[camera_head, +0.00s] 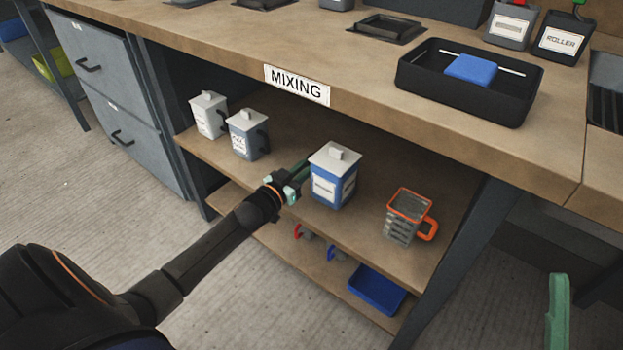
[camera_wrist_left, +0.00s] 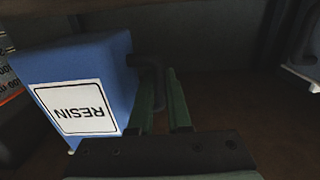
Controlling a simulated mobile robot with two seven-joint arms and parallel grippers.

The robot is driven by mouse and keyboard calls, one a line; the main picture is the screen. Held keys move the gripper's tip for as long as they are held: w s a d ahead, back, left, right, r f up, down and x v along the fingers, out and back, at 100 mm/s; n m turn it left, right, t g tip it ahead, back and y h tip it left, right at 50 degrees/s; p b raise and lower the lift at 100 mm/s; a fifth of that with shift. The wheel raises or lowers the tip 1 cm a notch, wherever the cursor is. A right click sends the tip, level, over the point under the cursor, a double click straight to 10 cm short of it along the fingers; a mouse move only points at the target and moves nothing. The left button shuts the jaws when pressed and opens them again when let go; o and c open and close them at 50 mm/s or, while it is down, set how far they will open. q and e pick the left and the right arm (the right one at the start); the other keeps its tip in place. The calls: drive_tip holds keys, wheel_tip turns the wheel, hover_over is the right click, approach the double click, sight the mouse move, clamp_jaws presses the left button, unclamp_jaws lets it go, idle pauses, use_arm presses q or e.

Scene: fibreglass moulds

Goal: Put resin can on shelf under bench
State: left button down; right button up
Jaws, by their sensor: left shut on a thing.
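The resin can (camera_head: 333,187) is blue with a white lid and a white label. It is upright at the upper shelf (camera_head: 285,190) under the bench, near the front edge; I cannot tell whether its base touches the board. My left gripper (camera_head: 300,178) reaches in from the left and is shut on the can's handle. In the left wrist view the can (camera_wrist_left: 110,55) shows its RESIN label upside down, with its dark handle between the fingers (camera_wrist_left: 165,105). A green piece (camera_head: 558,310) at the lower right looks like a finger of my right gripper; its opening is hidden.
A white can (camera_head: 208,115) and a grey can (camera_head: 247,137) stand left on the same shelf. An orange-rimmed cup (camera_head: 402,222) stands right. The lower shelf holds a blue tray (camera_head: 376,290). The bench top with its MIXING sign (camera_head: 297,84) overhangs the shelf. A leg (camera_head: 455,250) bounds the right.

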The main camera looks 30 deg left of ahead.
use_arm(q)
drive_tip(key=f+b, duration=0.1)
drive_tip(key=f, duration=0.1)
drive_tip(key=f+b, duration=0.1)
drive_tip(key=shift+w+d+f+b, duration=0.1)
drive_tip(key=shift+w+f+b, duration=0.25)
drive_tip(key=shift+b, duration=0.05)
drive_tip(key=shift+r, duration=0.1)
drive_tip(key=c, duration=1.3)
unclamp_jaws()
drive_tip(key=shift+f, duration=0.3)
drive_tip(key=o, duration=0.4)
drive_tip(key=shift+o, duration=0.2)
drive_tip(key=shift+r, duration=0.1)
